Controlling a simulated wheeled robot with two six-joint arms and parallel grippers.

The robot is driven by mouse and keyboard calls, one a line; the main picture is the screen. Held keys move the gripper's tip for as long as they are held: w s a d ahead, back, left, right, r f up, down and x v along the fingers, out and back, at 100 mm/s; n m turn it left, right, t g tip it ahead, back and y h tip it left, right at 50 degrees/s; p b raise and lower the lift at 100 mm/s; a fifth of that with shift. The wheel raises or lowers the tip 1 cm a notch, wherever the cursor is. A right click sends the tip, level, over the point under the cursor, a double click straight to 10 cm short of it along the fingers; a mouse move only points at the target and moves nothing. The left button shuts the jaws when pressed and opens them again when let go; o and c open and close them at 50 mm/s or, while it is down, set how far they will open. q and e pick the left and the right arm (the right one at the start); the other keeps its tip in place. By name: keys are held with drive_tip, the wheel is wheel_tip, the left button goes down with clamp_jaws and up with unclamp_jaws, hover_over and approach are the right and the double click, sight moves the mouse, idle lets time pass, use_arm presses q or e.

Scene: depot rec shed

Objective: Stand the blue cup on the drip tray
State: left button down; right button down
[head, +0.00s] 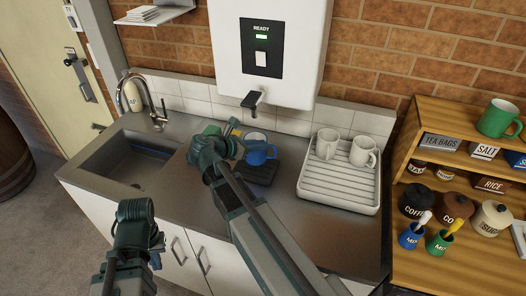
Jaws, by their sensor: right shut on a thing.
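The blue cup (260,152) is upright over the dark drip tray (262,175), below the spout of the white wall boiler. I cannot tell whether its base touches the tray. My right gripper (237,136) is at the cup's left side, shut on it; the gripper hides part of the cup and the arm covers part of the counter. My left gripper (150,256) is low at the left, in front of the cabinet doors and away from the cup; its fingers are too unclear to read.
The boiler (284,85) has a black spout (253,100) above the cup. A white draining rack (338,196) with two white mugs stands to the right. A sink (130,160) is at the left. A wooden shelf unit (408,150) with jars stands far right.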

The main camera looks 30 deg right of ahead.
sight(258, 153)
drive_tip(key=shift+s+a+f+b, duration=0.1)
drive_tip(key=shift+s+f+b, duration=0.05)
drive_tip(key=shift+f+b, duration=0.3)
wheel_tip(258, 153, down, 2)
drive_tip(key=b, duration=0.2)
drive_tip(key=shift+f+b, duration=0.25)
drive_tip(key=shift+b, duration=0.05)
drive_tip(key=shift+f, duration=0.2)
drive_tip(key=c, duration=0.8)
unclamp_jaws()
drive_tip(key=shift+c, duration=0.2)
drive_tip(key=shift+r, duration=0.2)
